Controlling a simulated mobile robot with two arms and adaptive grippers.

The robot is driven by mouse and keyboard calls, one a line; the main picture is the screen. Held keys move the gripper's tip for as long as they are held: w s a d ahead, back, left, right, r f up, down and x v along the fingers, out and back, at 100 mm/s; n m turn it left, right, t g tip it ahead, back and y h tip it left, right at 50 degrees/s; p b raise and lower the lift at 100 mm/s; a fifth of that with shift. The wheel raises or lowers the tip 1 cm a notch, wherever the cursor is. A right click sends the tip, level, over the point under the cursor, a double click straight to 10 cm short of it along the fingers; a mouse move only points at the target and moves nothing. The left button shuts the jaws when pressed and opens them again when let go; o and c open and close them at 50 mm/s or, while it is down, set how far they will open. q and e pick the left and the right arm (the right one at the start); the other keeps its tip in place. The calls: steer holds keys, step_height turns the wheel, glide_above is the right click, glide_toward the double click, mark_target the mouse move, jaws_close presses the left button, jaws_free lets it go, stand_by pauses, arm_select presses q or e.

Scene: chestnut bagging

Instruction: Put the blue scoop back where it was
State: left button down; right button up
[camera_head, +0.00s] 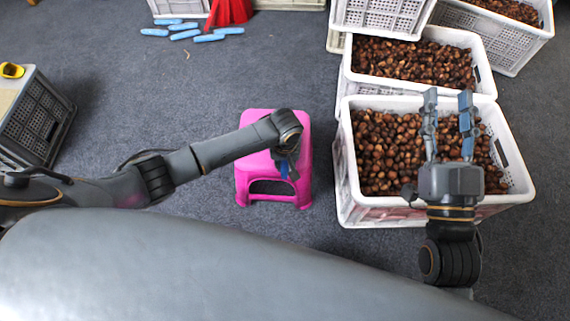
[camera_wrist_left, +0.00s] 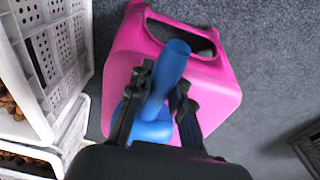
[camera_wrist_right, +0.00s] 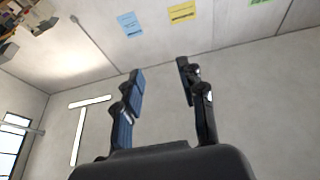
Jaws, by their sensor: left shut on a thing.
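The blue scoop (camera_wrist_left: 150,110) is between the fingers of my left gripper (camera_wrist_left: 160,95), which is shut on it, in the left wrist view. A pink stool (camera_wrist_left: 212,82) lies behind the scoop there. In the head view, the left gripper (camera_head: 288,165) is over the pink stool (camera_head: 262,122), with only a small blue part of the scoop (camera_head: 284,169) showing. Whether the scoop touches the stool is unclear. My right gripper (camera_head: 448,125) is open and empty, over the front crate of chestnuts. Its open fingers (camera_wrist_right: 163,95) also show in the right wrist view.
The white front crate (camera_head: 350,190) of chestnuts stands right of the stool, with more crates behind it. Several blue items (camera_head: 185,35) lie on the floor at the back left. A grey crate (camera_head: 45,125) stands at far left. Carpet left of the stool is clear.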

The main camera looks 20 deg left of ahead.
arm_select(q)
steer(key=c, duration=1.2)
jaws_free()
